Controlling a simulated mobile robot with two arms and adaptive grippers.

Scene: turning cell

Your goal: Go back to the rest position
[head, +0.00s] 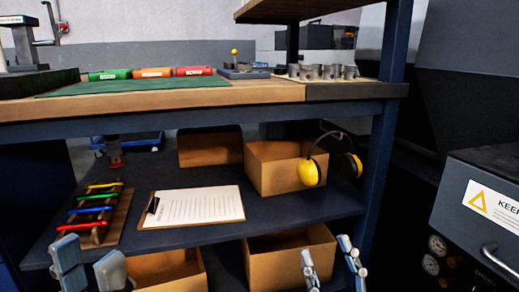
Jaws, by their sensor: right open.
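My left gripper (90,262) is at the lower left of the head view. Its two grey-blue fingertips stand apart with nothing between them. My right gripper (329,257) is at the bottom, right of centre. Its two fingers are spread, and the gap is empty. Both grippers show in front of the lower part of the bench, and neither is seen holding anything. The rest of both arms is out of the picture.
A wooden-topped bench (270,96) stands ahead. Its shelf (190,241) holds a clipboard (196,207), a rack of coloured-handled tools (93,214), cardboard boxes (275,171) and yellow ear defenders (310,172). A dark machine (480,212) stands at the right.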

